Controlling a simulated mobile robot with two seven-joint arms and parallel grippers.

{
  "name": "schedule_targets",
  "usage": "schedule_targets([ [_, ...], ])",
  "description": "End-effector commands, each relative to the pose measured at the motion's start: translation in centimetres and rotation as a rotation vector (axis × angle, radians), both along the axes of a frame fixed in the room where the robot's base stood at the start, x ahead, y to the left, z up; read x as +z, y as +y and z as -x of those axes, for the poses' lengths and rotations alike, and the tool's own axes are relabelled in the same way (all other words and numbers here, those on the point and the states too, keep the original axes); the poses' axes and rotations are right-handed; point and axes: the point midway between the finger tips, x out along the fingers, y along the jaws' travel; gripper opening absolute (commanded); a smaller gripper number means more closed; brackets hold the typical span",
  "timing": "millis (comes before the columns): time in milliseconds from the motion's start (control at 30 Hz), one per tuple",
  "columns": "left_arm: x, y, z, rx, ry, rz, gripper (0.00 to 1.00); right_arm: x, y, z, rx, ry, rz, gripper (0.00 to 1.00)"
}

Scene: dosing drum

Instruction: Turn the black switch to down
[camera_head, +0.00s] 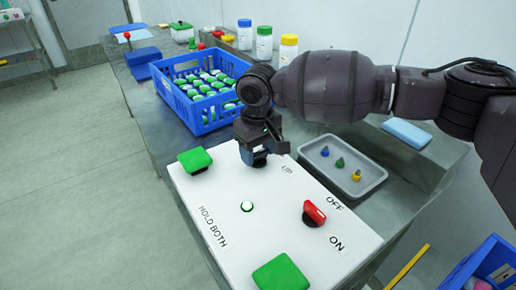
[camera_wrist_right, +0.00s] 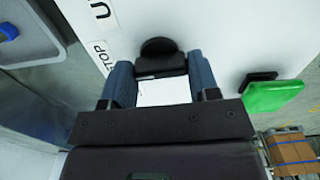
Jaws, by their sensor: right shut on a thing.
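The white control box (camera_head: 285,230) stands on the bench, with labels UP, OFF, ON and HOLD BOTH. The black switch (camera_wrist_right: 160,62) shows in the right wrist view between the fingers of my right gripper (camera_wrist_right: 162,80), which is shut on it. In the head view my right gripper (camera_head: 257,155) comes down onto the far part of the box and hides most of the switch. Part of the UP label shows just right of it, and part of a STOP label shows in the wrist view. My left gripper is not in view.
On the box are a red switch (camera_head: 314,213), a round green-white button (camera_head: 247,206) and two green buttons, one far left (camera_head: 195,160) and one near (camera_head: 281,273). A grey tray (camera_head: 376,174) and a blue crate (camera_head: 206,122) of green-capped vials stand close by.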

Motion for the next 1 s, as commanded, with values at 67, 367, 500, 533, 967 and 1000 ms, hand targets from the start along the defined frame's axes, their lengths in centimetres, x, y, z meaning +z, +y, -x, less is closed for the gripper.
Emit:
schedule_targets([
  [67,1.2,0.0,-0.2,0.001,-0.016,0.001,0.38,0.6,0.0,0.1,0.025,-0.004,-0.001,0.32],
  [367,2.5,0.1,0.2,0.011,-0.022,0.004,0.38,0.3,0.0,0.1,0.159,-0.001,0.000,0.32],
  [500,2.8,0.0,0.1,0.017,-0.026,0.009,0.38,0.2,0.0,0.1,0.236,0.001,0.001,0.32],
  [533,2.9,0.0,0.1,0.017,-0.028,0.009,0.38,0.2,0.0,0.1,0.256,0.001,0.000,0.32],
  [967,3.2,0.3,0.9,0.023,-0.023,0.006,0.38,-0.1,0.1,0.1,0.587,0.002,-0.001,0.32],
  [1000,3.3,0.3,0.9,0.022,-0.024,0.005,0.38,-0.1,0.0,0.1,0.610,0.002,0.000,0.32],
])
